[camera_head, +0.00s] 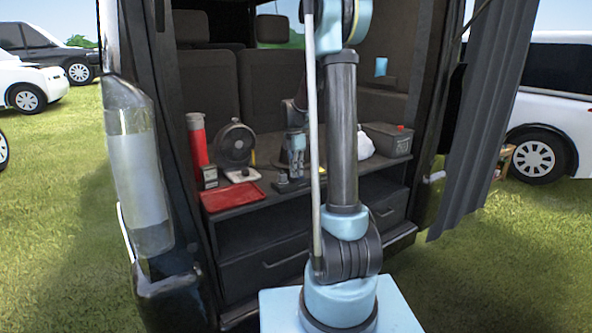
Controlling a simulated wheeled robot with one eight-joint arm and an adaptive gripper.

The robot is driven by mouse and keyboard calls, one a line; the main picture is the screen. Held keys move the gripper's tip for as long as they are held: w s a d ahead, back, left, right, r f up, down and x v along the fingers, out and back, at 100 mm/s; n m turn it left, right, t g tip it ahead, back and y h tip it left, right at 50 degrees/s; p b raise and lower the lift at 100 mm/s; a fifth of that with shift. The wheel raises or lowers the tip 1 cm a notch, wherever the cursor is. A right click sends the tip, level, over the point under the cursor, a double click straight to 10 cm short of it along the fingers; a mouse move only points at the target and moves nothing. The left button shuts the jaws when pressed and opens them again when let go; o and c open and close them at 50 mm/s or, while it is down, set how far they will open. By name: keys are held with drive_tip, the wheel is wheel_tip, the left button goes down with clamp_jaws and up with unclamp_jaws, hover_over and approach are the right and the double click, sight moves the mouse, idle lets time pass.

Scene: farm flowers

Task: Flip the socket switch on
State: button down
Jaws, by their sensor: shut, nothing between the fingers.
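A small dark block (291,187), which looks like the socket, lies on the shelf in the back of the van. Its switch is too small to make out, so I cannot tell whether it is on or off. My gripper (295,174) points down just above this block, with its fingers together and nothing seen between them. I cannot tell whether the fingertips touch it. My own arm stands in front and hides the shelf just right of the gripper.
A white bag (365,146) and a grey box (388,139) stand right of my arm. The van's door frame borders the left side.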

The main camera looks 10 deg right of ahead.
drive_tip(key=shift+s+d+f, duration=0.1)
drive_tip(key=shift+s+f, duration=0.05)
drive_tip(key=shift+f, duration=0.1)
idle(0.3)
drive_tip(key=shift+w, duration=0.2)
drive_tip(key=shift+w+a+r, duration=0.25)
drive_tip(key=shift+w+a, duration=0.1)
drive_tip(key=shift+w, duration=0.2)
wheel_tip(320, 180, up, 14)
drive_tip(key=s, duration=0.1)
drive_tip(key=shift+s+d, duration=0.25)
drive_tip(key=shift+d, duration=0.1)
idle(0.3)
drive_tip(key=shift+f, duration=0.1)
